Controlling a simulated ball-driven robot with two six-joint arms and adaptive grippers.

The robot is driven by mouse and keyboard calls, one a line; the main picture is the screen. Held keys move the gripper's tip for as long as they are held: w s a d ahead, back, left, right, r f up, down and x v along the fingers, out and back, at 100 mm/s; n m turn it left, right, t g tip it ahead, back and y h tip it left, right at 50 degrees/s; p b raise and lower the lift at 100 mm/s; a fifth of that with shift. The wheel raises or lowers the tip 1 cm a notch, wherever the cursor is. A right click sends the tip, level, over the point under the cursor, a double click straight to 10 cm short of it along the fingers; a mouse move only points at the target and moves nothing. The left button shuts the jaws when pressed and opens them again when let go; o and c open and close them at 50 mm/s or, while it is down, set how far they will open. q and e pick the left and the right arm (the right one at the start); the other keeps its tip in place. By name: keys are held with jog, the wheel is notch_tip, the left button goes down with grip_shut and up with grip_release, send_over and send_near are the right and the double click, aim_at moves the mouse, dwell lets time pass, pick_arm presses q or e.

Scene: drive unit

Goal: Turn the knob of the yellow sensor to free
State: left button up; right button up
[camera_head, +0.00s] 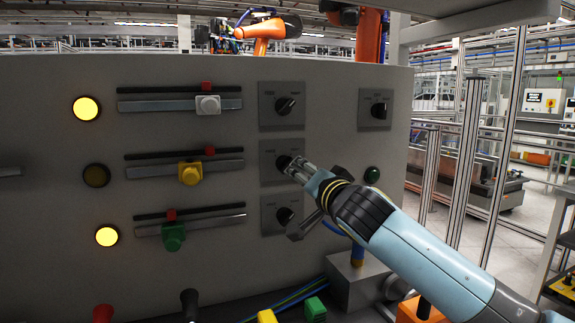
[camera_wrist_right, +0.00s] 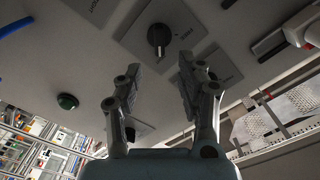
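The yellow sensor (camera_head: 190,173) sits on the middle rail of the grey panel, near a red marker (camera_head: 209,151). The dark knob in that row (camera_head: 284,162) is on a square grey plate and is partly covered by my right gripper (camera_head: 296,168). In the right wrist view my gripper (camera_wrist_right: 158,72) has its fingers apart, with nothing held between them. A dark knob (camera_wrist_right: 158,38) on a grey plate lies beyond the fingertips. My left gripper is out of view.
Other knobs sit above (camera_head: 286,105) and below (camera_head: 285,216), and one farther right (camera_head: 379,110). A white slider (camera_head: 208,104) and a green slider (camera_head: 173,236) share the panel. Upper (camera_head: 86,108) and lower (camera_head: 107,236) lamps are lit; the middle one (camera_head: 96,175) is dark.

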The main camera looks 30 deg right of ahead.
aim_at(286, 165)
jog(key=p+x, duration=0.1)
jog(key=x, duration=0.7)
jog(key=shift+w+p, duration=0.3)
jog(key=shift+p, duration=0.1)
jog(key=shift+d, duration=0.1)
jog(key=shift+c, duration=2.4)
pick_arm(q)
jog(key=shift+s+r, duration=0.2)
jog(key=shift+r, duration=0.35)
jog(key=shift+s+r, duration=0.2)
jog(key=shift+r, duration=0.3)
pick_arm(e)
grip_shut()
